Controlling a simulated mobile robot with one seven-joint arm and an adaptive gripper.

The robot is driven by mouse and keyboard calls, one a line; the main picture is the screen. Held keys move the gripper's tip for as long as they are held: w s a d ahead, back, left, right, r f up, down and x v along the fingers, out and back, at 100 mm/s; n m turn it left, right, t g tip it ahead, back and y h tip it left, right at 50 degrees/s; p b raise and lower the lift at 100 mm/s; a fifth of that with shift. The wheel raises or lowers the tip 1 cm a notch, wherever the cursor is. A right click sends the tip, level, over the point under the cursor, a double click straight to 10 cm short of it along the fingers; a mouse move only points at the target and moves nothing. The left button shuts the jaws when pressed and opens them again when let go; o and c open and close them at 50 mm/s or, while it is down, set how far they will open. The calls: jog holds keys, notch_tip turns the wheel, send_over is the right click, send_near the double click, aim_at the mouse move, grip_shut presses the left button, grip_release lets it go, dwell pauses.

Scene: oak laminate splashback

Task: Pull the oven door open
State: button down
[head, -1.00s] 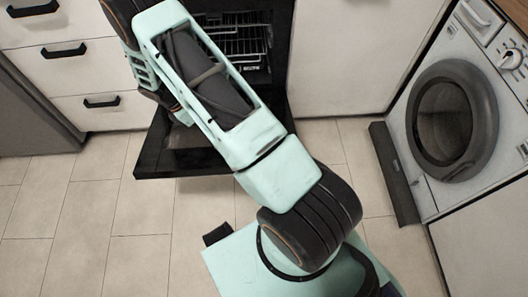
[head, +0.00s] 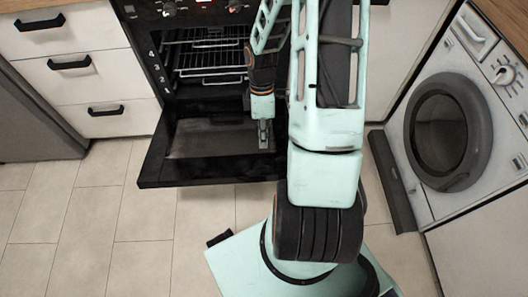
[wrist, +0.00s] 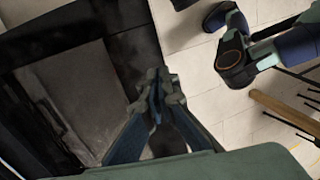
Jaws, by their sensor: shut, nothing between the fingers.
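The oven (head: 205,50) is black, and its cavity with wire racks shows in the head view. Its door (head: 160,165) is folded down and sticks out low in front of the cavity, its inner glass facing up. My gripper (head: 265,140) is shut and empty, over the right part of the lowered door. In the wrist view my gripper (wrist: 158,85) has its fingertips together near the door's dark edge, with the inner panel (wrist: 75,90) to the left. I cannot tell whether the fingers touch the door. The door handle is hidden.
White drawers (head: 75,65) with black handles stand left of the oven. A washing machine (head: 440,135) stands at the right, with a dark plinth strip (head: 393,180) beside it. Tiled floor (head: 95,220) is clear in front at the left.

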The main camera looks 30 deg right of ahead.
jog(key=b+x, duration=0.4)
jog(key=x, duration=0.9)
jog(key=shift+w+f, duration=0.1)
jog(key=b+x, duration=0.6)
jog(key=x, duration=0.4)
jog(key=shift+f, duration=0.45)
notch_tip(320, 180, up, 14)
jog(key=p, duration=0.7)
send_over(264, 175)
jog(key=s, duration=0.2)
jog(key=shift+w+a, duration=0.1)
jog(key=shift+a, duration=0.3)
